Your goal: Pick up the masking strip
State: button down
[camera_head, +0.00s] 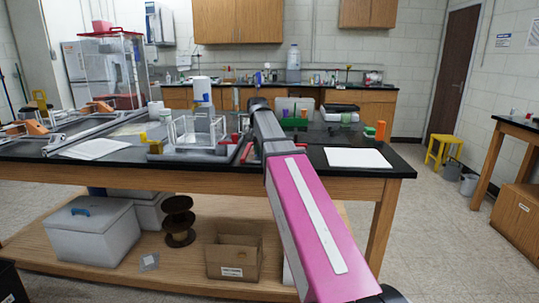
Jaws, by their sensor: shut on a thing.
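My arm rises from the bottom right, with a pink link that carries a pale stripe, and bends at a dark joint over the black-topped bench (393,166). My gripper cannot be made out; the arm hides what lies beyond the joint. I cannot pick out a masking strip. Small red parts (235,139) show just left of the arm at the bench, too small to identify.
On the bench are a clear open box (197,131), a white sheet (357,158), an orange block (380,130) and metal extrusion rails at left. A cardboard box (234,253) and white bin (92,233) stand on the shelf below. The bench's front right is mostly clear.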

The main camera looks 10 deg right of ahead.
jog(key=shift+r, duration=0.1)
jog(key=shift+r, duration=0.45)
jog(key=r, duration=0.1)
jog(key=s+r, duration=0.1)
jog(key=r, duration=0.1)
jog(key=shift+a+r, duration=0.2)
jog(key=shift+r, duration=0.1)
jog(key=s+a+r, duration=0.5)
jog(key=s+r, duration=0.1)
jog(key=s, duration=0.3)
jog(key=shift+s+r, duration=0.15)
jog(key=shift+a, duration=0.1)
